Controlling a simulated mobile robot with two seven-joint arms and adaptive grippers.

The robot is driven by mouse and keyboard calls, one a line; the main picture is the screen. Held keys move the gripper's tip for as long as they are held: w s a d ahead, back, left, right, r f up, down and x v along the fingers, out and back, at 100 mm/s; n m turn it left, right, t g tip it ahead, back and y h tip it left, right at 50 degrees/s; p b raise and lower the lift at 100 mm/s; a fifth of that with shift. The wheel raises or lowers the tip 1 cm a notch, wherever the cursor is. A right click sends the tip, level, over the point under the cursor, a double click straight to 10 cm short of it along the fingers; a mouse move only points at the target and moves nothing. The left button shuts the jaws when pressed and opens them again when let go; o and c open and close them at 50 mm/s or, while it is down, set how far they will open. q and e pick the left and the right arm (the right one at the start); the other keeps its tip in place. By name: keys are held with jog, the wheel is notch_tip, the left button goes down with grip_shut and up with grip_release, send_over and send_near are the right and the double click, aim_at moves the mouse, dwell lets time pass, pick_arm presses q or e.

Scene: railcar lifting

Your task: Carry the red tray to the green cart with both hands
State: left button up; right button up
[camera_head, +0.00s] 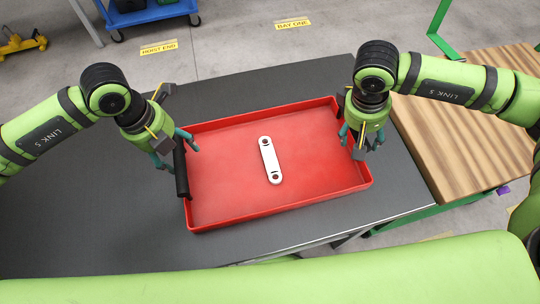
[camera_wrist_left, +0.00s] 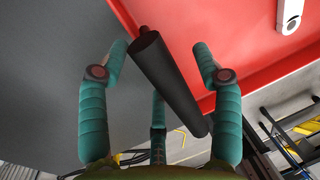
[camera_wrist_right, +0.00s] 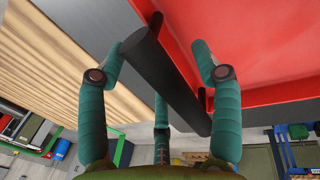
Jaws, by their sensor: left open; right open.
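The red tray (camera_head: 228,196) lies on a dark grey table. A white link-shaped part (camera_head: 269,160) with a hole at each end lies in its middle. My left gripper (camera_head: 176,148) is open at the tray's left side, its fingers around the black left handle (camera_head: 181,170). In the left wrist view this handle (camera_wrist_left: 168,82) runs between the spread fingers with gaps. My right gripper (camera_head: 361,141) is open at the tray's right side and mostly covers that handle. In the right wrist view the right handle (camera_wrist_right: 168,82) runs between the spread fingers, also with gaps.
The dark table (camera_head: 95,225) is bare around the tray. A wood-topped bench (camera_head: 465,145) with a green frame adjoins on the right. A blue cart (camera_head: 150,12) stands on the floor at the back left, near yellow signs reading HOIST END (camera_head: 159,48) and BAY ONE (camera_head: 293,24).

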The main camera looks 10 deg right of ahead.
pick_arm(q)
grip_shut()
pick_arm(e)
grip_shut()
pick_arm(q)
jog(key=shift+w+r, duration=0.1)
jog(key=shift+r, duration=0.1)
pick_arm(e)
jog(key=shift+w+r, duration=0.1)
jog(key=shift+r, duration=0.1)
